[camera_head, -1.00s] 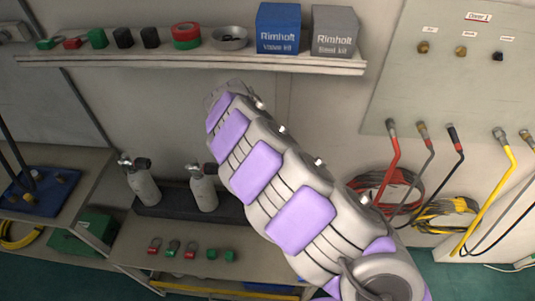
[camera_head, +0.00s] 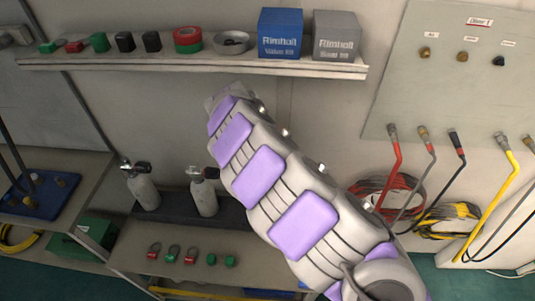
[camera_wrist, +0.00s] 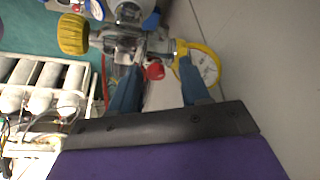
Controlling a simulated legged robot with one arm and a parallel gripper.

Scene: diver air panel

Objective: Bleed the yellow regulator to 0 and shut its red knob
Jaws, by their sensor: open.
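In the wrist view, a metal regulator body (camera_wrist: 128,38) carries a large ribbed yellow knob (camera_wrist: 73,34) on its left side. A small red knob (camera_wrist: 154,71) sits below the body. A yellow-rimmed gauge (camera_wrist: 211,62) is to its right, partly covered by a finger, and its reading cannot be made out. My gripper (camera_wrist: 160,64) is open, with blue fingers on either side of the red knob; whether either touches it cannot be told. In the head view my arm hides the regulator and the gripper.
In the wrist view, a white rack of cylinders (camera_wrist: 45,80) stands at the left. In the head view, a shelf (camera_head: 190,64) with boxes runs above my arm. Two small cylinders (camera_head: 204,195) stand in a dark tray. A hose panel (camera_head: 440,90) is at the right.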

